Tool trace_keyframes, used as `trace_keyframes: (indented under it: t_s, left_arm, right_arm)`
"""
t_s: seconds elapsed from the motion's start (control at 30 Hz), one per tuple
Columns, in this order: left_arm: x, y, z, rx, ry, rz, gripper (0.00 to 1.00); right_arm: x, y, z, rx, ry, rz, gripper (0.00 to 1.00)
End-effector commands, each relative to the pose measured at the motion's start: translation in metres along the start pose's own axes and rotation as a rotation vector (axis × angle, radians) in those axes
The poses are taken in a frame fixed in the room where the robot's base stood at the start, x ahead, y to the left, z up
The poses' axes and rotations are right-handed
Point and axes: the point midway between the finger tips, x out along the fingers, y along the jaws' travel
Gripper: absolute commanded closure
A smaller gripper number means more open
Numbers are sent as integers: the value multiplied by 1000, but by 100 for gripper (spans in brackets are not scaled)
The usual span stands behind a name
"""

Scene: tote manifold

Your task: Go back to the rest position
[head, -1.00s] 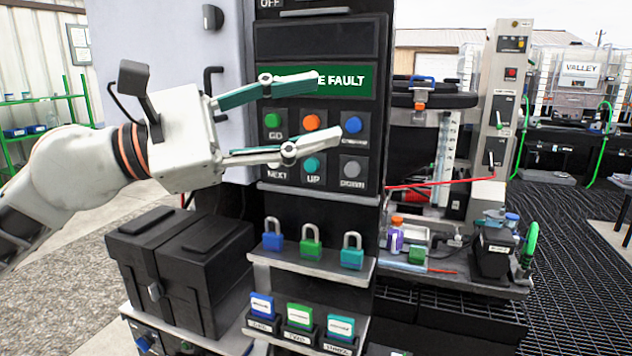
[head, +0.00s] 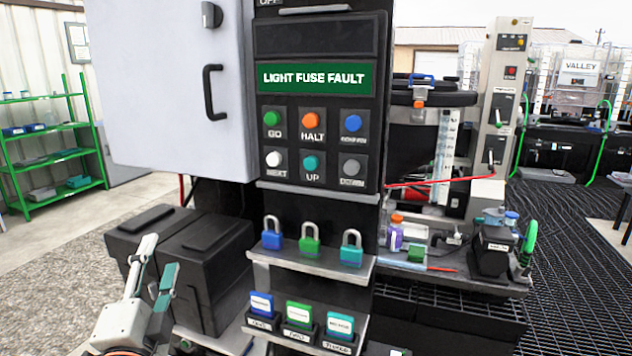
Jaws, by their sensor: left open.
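My left gripper (head: 157,271) is low at the left of the head view, in front of the black box. Its two fingers with green pads point up and stand apart, with nothing between them. It is clear of the control panel (head: 313,149). The panel's green screen reads LIGHT FUSE FAULT, and several coloured buttons sit below it. My right gripper is not in view.
A black lidded box (head: 205,262) stands right behind my left gripper. Padlocks hang or stand on a shelf (head: 330,265) below the panel, with labelled tags under it. A grey cabinet door (head: 165,80) is at upper left. Open floor lies at far left.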

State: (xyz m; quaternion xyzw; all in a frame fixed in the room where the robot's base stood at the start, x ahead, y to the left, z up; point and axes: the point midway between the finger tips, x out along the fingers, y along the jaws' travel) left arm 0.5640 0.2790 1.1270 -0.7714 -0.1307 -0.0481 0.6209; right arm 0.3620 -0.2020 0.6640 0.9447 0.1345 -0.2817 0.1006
Motion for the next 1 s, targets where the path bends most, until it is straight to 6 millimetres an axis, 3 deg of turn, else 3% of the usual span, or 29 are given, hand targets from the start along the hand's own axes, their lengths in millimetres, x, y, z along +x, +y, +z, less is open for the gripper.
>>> trace_keyframes:
  t_s: [0.03,0.1,0.2,0.33,0.5,0.87,1.0]
  left_arm:
    - [-14,29,20,-38,-63,86,53]
    - [-35,65,47,-83,-148,194,53]
    - [-73,112,81,-138,-270,345,53]
    - [-127,160,116,-189,-412,515,53]
    - [-184,196,144,-221,-540,664,53]
    - [-279,233,176,-247,-730,878,53]
    - [-276,258,161,-316,-681,890,53]
  right_arm:
    - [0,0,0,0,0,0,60]
    - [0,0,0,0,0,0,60]
    - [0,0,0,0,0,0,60]
    - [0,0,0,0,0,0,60]
    - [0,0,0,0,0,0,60]
    - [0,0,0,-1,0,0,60]
    - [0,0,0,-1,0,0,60]
